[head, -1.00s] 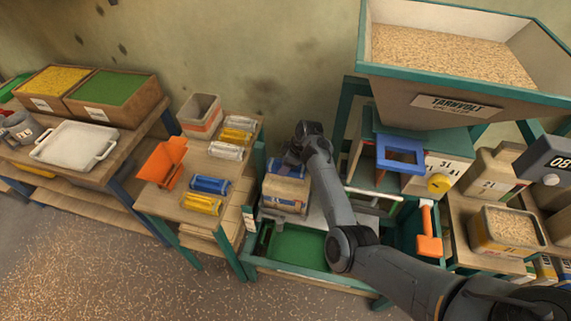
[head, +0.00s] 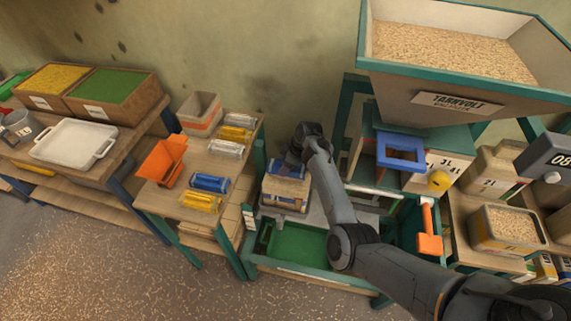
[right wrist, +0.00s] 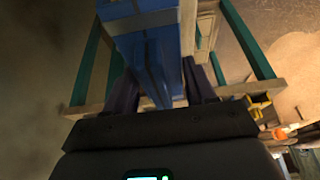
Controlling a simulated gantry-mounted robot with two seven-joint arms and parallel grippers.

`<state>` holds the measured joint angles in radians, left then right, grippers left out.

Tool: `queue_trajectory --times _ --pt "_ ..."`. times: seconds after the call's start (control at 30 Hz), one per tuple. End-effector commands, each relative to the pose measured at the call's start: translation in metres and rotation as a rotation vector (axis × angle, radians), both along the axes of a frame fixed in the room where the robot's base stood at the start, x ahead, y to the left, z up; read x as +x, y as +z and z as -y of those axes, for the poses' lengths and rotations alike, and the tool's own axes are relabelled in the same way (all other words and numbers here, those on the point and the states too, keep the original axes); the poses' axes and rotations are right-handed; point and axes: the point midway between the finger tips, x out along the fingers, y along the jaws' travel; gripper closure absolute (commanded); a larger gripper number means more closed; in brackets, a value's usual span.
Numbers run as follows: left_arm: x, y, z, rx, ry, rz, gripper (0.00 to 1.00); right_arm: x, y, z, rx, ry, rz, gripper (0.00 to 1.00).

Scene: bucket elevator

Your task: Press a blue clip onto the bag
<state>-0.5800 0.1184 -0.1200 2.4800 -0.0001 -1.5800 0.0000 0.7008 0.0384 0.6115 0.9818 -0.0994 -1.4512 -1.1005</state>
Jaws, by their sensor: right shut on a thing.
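My right gripper (head: 293,163) is above the bag (head: 283,199), which stands upright on the bench behind the green tray. It is shut on a blue clip (head: 288,169), which is at the bag's top. In the right wrist view the blue clip (right wrist: 150,50) lies between the two dark fingers. The arm hides part of the bag's top, so I cannot tell how far the clip is seated. Another blue clip (head: 210,183) lies on the side table. My left gripper is not in view.
The side table (head: 170,205) also holds yellow clips (head: 200,202), clear clips (head: 226,149), an orange scoop (head: 163,163) and a bin (head: 200,113). A green tray (head: 299,246) lies in front of the bag. A grain hopper (head: 450,98) stands at right.

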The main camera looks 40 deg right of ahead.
Motion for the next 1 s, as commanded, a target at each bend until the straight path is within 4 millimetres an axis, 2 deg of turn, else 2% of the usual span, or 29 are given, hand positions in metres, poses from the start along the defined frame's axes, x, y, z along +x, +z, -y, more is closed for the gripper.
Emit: queue_trajectory --times 0.27,0.3,0.47,0.77,1.0 --pt "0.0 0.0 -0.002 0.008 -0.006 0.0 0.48 0.0 -0.001 0.0 0.0 0.0 0.0 0.75" --pt "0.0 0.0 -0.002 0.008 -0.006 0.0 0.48 0.0 0.0 0.0 0.0 0.0 0.0 0.39" --pt "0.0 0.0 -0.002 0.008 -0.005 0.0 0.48 0.0 0.0 0.0 0.0 0.0 0.0 0.15" --pt "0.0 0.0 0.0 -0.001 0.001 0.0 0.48 0.0 0.001 0.0 -0.001 0.0 0.001 0.15" --pt "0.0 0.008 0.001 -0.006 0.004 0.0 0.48 -0.006 0.022 0.006 -0.001 -0.002 0.003 0.15"
